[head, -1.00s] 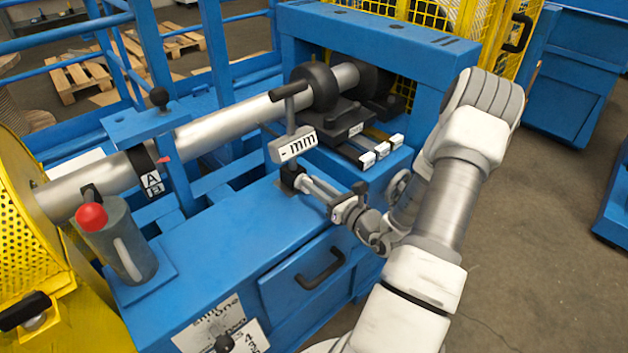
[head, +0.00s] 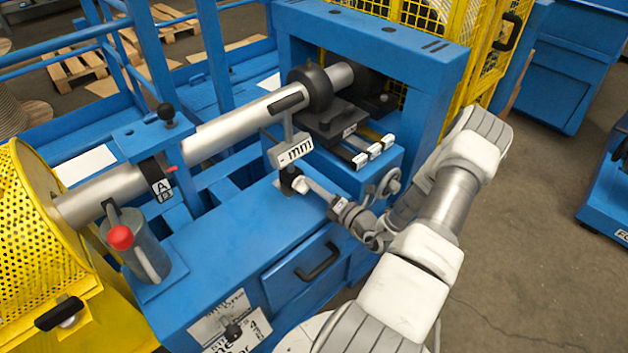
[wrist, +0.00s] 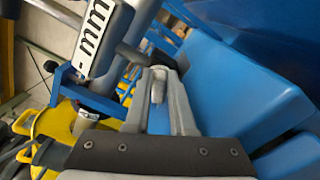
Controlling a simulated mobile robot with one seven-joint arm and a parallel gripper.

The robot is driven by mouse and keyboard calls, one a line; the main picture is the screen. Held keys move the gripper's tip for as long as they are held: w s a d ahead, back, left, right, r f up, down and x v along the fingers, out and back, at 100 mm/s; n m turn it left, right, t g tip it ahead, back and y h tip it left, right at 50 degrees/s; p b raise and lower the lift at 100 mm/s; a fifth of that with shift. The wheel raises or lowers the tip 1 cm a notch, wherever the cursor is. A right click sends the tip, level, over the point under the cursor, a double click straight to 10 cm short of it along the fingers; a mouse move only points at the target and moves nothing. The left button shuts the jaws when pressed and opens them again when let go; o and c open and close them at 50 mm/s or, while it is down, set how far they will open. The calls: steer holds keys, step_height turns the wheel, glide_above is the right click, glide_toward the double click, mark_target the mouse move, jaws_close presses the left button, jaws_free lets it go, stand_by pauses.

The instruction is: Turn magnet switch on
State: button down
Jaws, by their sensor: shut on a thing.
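The gauge marked "mm" (head: 292,151) stands upright on a post above a small black magnet base (head: 292,181) on the blue machine bench. The gauge also shows large at the top left of the wrist view (wrist: 96,38). My gripper (head: 304,186) reaches in from the right, low at the black base. In the wrist view my gripper (wrist: 159,80) has its two grey fingers closed around a small grey piece, apparently the magnet switch (wrist: 158,86). The fingers hide most of it, so its on or off position cannot be told.
A long grey shaft (head: 240,122) runs behind the gauge. A black drawer handle (head: 318,262) is on the bench front, below my arm. A yellow perforated guard (head: 30,235) is at the far left.

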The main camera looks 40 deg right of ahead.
steer(key=shift+f+m+p, duration=0.2)
steer(key=shift+m+p, duration=0.2)
steer(key=shift+m, duration=0.65)
steer(key=shift+f+m+p, duration=0.15)
steer(key=shift+m+p, duration=0.25)
steer(key=shift+m, duration=0.65)
